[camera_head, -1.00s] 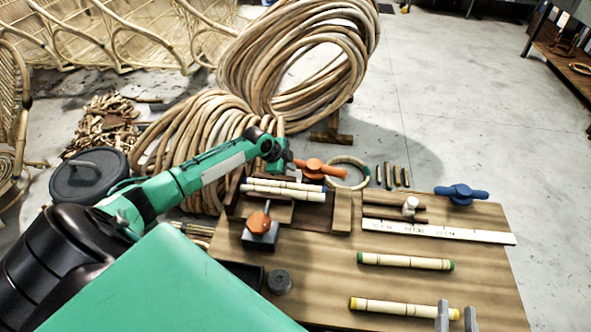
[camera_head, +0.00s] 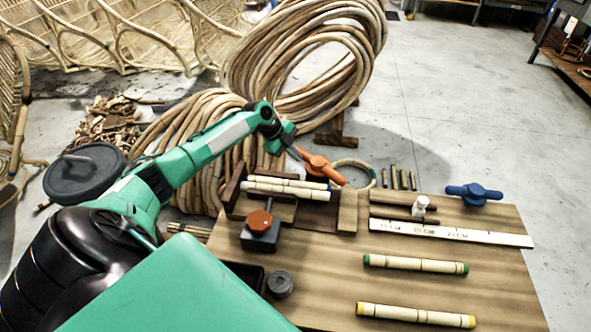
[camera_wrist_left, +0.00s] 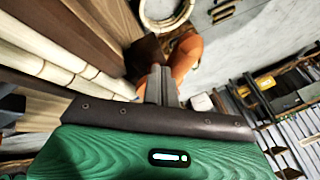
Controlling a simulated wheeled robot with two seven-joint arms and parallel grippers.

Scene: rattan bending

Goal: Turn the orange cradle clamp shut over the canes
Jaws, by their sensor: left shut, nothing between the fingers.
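The orange cradle clamp (camera_head: 321,168) is at the back right end of the wooden cradle on the bench. Its handle slants from upper left to lower right, beside the ends of the canes rather than across them. In the left wrist view the fingers (camera_wrist_left: 161,84) are against or very near the orange clamp (camera_wrist_left: 187,52); contact is unclear.
An orange-knobbed dark block (camera_head: 260,230) stands in front of the cradle. A blue clamp (camera_head: 473,194), a white ruler (camera_head: 450,234) and two banded canes (camera_head: 415,264) lie to the right. A rattan ring (camera_head: 352,174) and big cane coils (camera_head: 300,60) are behind.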

